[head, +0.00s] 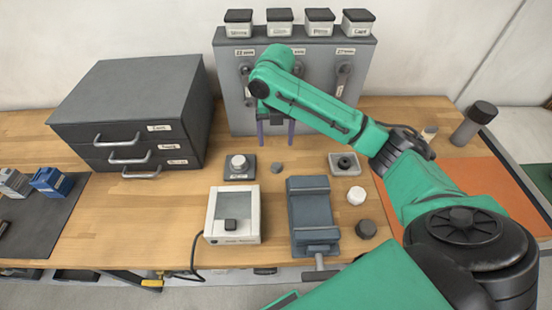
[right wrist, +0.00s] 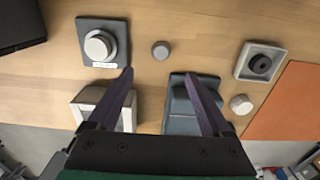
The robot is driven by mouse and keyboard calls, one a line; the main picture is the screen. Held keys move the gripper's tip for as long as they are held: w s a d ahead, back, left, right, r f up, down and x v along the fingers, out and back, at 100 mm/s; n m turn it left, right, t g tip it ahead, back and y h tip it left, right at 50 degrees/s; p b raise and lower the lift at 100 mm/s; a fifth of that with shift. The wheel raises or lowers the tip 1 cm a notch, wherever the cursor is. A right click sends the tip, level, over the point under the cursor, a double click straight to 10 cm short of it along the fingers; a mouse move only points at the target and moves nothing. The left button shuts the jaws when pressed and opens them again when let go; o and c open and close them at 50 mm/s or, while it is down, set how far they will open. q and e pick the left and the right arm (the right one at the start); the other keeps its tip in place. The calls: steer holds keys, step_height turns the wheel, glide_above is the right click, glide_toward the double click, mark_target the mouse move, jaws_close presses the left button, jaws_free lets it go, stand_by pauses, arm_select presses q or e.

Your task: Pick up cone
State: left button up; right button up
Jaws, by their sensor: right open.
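A small grey round piece (head: 277,168) stands on the wooden table, between a square plate with a knob and a grey vise-like block. It may be the cone, but its exact shape is too small to tell. It also shows in the right wrist view (right wrist: 160,50), just beyond the gap between my fingertips. My right gripper (head: 277,135) points down with its purple fingers spread. In the right wrist view the right gripper (right wrist: 158,73) is open and empty, with nothing between its fingers. My left gripper is not in view.
The knobbed plate (head: 239,172), white-framed box (head: 232,235), grey vise-like block (head: 313,210) and square tray (head: 334,169) surround the piece. A white cylinder (head: 356,196) and dark cylinder (head: 366,229) stand right. A grey panel (head: 235,90) rises behind; a drawer cabinet (head: 135,100) stands left.

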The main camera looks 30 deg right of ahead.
mark_target(277, 166)
steer(key=f, duration=0.2)
steer(key=s+f, duration=0.1)
steer(key=shift+a+f+p, duration=0.1)
steer(key=shift+f+p, duration=0.3)
steer(key=f, duration=0.2)
steer(key=f+p, duration=0.1)
steer(key=f, duration=0.1)
steer(key=f+p, duration=0.1)
steer(key=f, duration=0.2)
steer(key=shift+w+d, duration=0.2)
steer(key=shift+w, duration=0.1)
steer(key=shift+f, duration=0.1)
steer(key=shift+c, duration=1.2)
steer(key=shift+w, duration=0.1)
steer(key=c, duration=1)
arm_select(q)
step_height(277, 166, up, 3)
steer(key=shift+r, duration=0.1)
arm_select(e)
jaws_close()
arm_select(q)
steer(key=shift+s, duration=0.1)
